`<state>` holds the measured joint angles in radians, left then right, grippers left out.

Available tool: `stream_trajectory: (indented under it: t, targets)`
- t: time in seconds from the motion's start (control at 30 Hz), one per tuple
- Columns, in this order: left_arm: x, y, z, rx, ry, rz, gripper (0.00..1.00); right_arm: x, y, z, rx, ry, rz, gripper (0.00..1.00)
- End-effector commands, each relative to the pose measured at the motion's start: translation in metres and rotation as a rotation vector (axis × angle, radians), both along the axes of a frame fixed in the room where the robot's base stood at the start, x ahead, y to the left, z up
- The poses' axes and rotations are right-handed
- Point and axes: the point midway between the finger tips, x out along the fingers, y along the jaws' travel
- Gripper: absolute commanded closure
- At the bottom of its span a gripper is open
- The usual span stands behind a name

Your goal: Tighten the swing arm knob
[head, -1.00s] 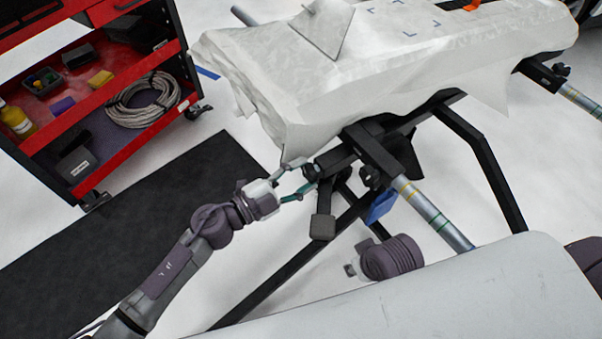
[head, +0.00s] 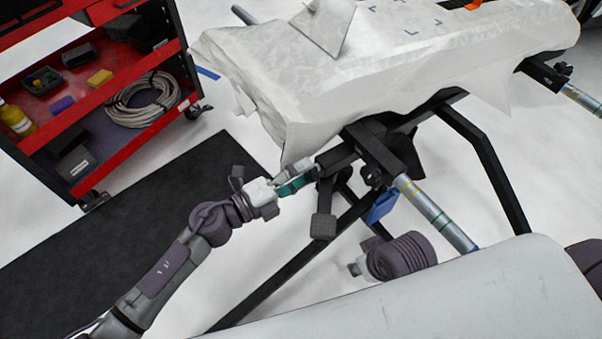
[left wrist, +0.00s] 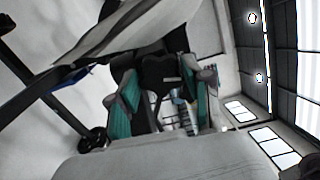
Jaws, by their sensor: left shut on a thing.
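The swing arm knob (left wrist: 160,72) is a black lobed shape between my left gripper's fingers in the left wrist view. In the head view the fingers hide most of it, at the near end of the black swing arm (head: 338,157). My left gripper (head: 299,177), with teal finger pads, is shut on the knob. Its two fingers also show on either side of the knob in the left wrist view (left wrist: 163,100). My right gripper's fingers do not show in any view.
A white-wrapped panel (head: 400,70) lies on the black stand just above the gripper. A black pedal-like block (head: 323,227) hangs below the knob. A red cart (head: 130,130) stands at the left beside a dark floor mat (head: 130,215).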

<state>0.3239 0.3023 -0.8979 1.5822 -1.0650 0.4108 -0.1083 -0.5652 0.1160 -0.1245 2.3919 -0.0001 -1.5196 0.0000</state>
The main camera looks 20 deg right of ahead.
Motion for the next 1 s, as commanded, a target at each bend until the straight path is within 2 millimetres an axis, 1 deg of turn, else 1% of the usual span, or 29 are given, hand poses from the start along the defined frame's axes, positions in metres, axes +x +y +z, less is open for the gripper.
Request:
stream_trajectory:
  t: [0.57,0.6,0.67,0.7,0.73,1.0]
  targets:
    - [-0.0002,0.0004,-0.0009,0.012,-0.030,0.000,0.85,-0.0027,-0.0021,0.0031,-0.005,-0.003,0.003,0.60]
    - [-0.0002,0.0004,-0.0010,0.012,-0.030,0.000,0.44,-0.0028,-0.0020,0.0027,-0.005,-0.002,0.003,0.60]
    - [-0.0003,0.0004,-0.0009,0.011,-0.029,0.000,0.34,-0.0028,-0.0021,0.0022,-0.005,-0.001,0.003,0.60]
    - [-0.0003,0.0003,-0.0008,0.011,-0.029,0.000,0.27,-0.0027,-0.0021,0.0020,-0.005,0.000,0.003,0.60]
    - [-0.0002,0.0003,-0.0008,0.011,-0.029,0.000,0.26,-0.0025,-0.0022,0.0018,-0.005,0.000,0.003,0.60]
    - [-0.0003,0.0005,-0.0003,0.010,-0.027,-0.001,0.26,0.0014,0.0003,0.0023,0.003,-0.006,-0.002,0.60]
